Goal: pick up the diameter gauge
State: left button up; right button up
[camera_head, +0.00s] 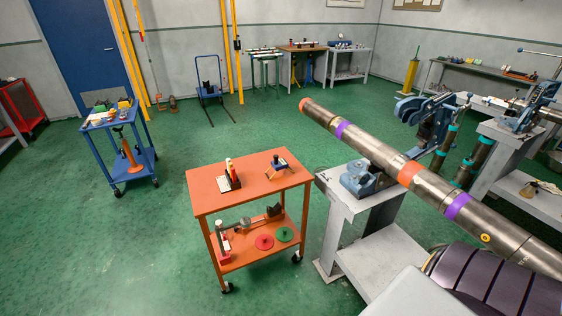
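Neither of my grippers shows in the head view. I cannot tell for sure which item is the diameter gauge. On the top of the orange cart (212,192) stand a small stand with red and dark upright parts (230,177) and a small dark, blue and orange tool (277,168). On the cart's lower shelf lie a long grey tool (247,222), a red disc (264,242) and a green disc (284,234). The details of all these are too small to read.
A long steel pipe (330,120) with orange and purple bands runs across the right, over a grey stand (345,205) with a blue vise (362,180). A blue cart (95,126) stands at left. Green floor (130,250) is clear around the orange cart's left and front.

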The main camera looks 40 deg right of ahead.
aim_at(277, 164)
jog(key=i+j+z, duration=1.1)
jog(key=i+j, duration=0.1)
